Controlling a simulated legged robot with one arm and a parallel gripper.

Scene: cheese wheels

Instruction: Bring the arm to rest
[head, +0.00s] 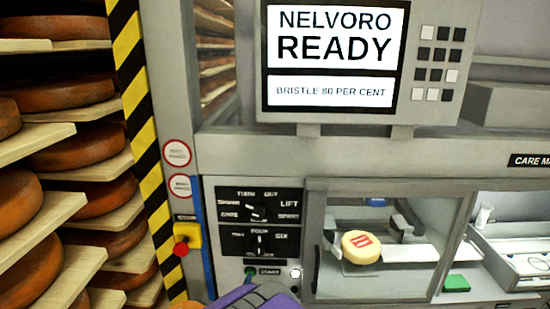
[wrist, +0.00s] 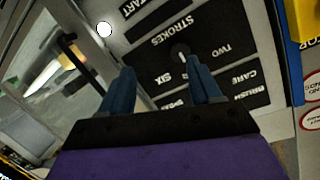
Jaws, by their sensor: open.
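My gripper shows in the wrist view (wrist: 165,90) with two blue fingers apart and nothing between them. It faces the black dial panel of the machine, with the lower knob (wrist: 182,55) seen just beyond the fingertips. In the head view, my purple arm (head: 255,297) is at the bottom edge, below the dial panel (head: 258,221) and close to the start button. Whether the fingers touch the panel cannot be told.
A screen (head: 333,50) reads "NELVORO READY". A red stop button (head: 181,247) is left of the dials. A yellow cheese wheel with a red mark (head: 360,247) sits behind a clear window. Shelves of orange wheels (head: 60,200) stand at left. A green block (head: 456,283) lies at right.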

